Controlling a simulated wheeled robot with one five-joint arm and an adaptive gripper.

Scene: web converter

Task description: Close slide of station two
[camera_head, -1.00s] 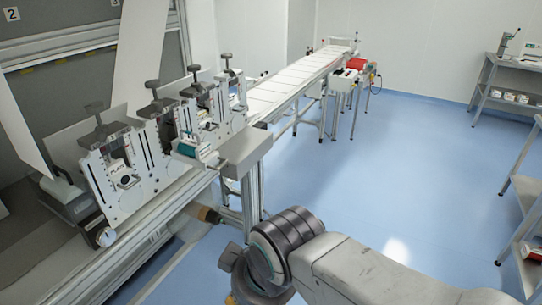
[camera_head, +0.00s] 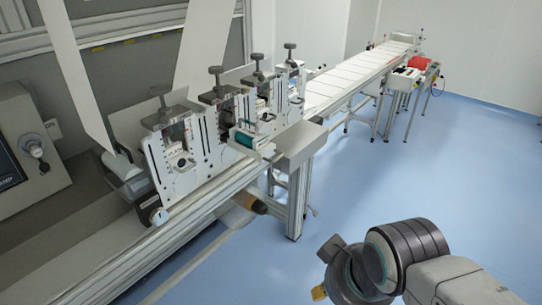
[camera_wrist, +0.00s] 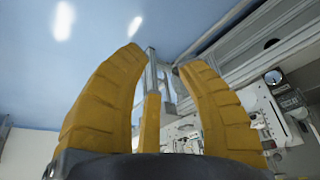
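A row of stations with upright metal plates and black-topped clamp knobs stands on the converter rail. The nearest station (camera_head: 183,160) is at the left end. Farther along the row, a slide-like part with a teal front (camera_head: 247,139) sticks out toward the aisle, beside a grey block (camera_head: 300,143). No readable number shows which station is two.
A control panel (camera_head: 35,150) stands at the left. White web sheets (camera_head: 80,85) hang above the rail. A long conveyor (camera_head: 350,88) runs to the back, with a side table (camera_head: 410,80) beside it. Blue floor (camera_head: 440,170) is clear at the right.

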